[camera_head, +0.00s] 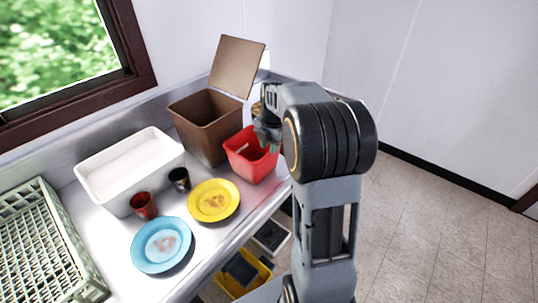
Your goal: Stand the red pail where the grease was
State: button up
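The red pail (243,163) stands upright on the metal counter near its front right edge, in front of the brown bin. My gripper (266,143) is at the pail's right rear part, pointing down at its rim or opening. My arm hides the far right side of the pail. The fingers are small and partly covered, so I cannot tell whether they touch or grip the pail. I see no clear grease patch on the bare counter. The yellow plate (213,201) and the blue plate (161,245) bear reddish smears.
A brown bin (207,135) with raised lid (237,66) stands behind the pail. A white tub (128,170), a red cup (144,205), a dark cup (179,179) and a green-grey rack (45,245) fill the left. A yellow crate (243,278) is below the counter (222,238).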

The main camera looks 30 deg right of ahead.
notch_tip(320, 180, up, 5)
jog(key=s+a+r+m+t, duration=0.1)
jog(key=s+a+r+m, duration=0.1)
jog(key=s+a+m, duration=0.7)
jog(key=s+a+f+m+t, duration=0.2)
jog(key=s+a+f+m, duration=0.2)
jog(key=s+m, duration=0.5)
jog(key=m, duration=0.4)
jog(key=shift+a, duration=0.15)
jog(key=shift+s, duration=0.1)
